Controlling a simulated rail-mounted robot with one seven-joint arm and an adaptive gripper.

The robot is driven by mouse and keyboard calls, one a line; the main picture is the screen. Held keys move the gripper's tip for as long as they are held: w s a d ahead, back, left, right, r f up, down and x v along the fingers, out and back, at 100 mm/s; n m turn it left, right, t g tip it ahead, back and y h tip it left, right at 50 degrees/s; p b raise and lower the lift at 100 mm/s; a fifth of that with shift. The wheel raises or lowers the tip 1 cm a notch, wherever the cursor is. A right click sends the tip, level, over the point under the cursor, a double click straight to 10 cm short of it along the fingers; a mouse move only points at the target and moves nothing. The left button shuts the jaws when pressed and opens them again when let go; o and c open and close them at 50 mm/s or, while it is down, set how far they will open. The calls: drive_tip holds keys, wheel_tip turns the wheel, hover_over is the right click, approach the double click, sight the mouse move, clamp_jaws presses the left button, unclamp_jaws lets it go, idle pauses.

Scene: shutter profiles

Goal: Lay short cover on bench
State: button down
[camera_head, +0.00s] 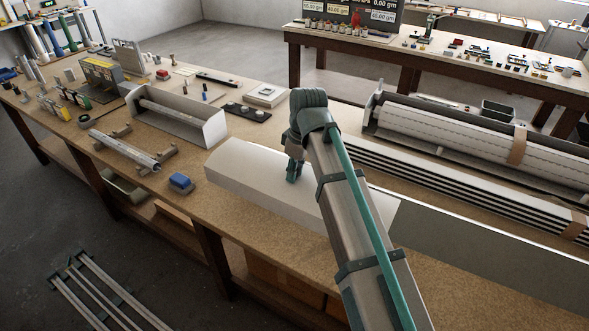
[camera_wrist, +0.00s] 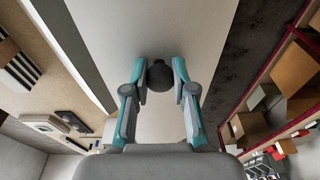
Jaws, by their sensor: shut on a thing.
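A white, long and narrow cover (camera_head: 245,172), which I take for the short cover, lies diagonally along the middle of the bench (camera_head: 225,205) in the head view. It also fills the middle of the wrist view (camera_wrist: 165,35). My gripper (camera_head: 293,172) points down at it. In the wrist view, my gripper (camera_wrist: 160,75) is shut on a dark round knob (camera_wrist: 159,76) on the cover's face. Whether the cover touches the bench or hangs just above it I cannot tell. My arm hides part of the cover.
A short open housing (camera_head: 208,130) with a roller stands left of the cover. A long housing (camera_head: 480,140) and striped profiles (camera_head: 450,185) lie to the right. A long grey panel (camera_head: 480,250) runs along the right. A blue block (camera_head: 180,181) sits near the front edge.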

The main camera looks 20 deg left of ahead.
wheel_tip(320, 180, down, 13)
drive_tip(key=b, duration=0.4)
idle(1.0)
drive_tip(key=shift+f, duration=0.1)
drive_tip(key=c, duration=0.9)
unclamp_jaws()
drive_tip(key=shift+o, duration=0.2)
drive_tip(key=r, duration=0.4)
drive_tip(key=d+r, duration=0.1)
drive_tip(key=r, duration=0.7)
drive_tip(key=shift+s+d, duration=0.1)
drive_tip(key=shift+d, duration=0.3)
drive_tip(key=shift+f, duration=0.1)
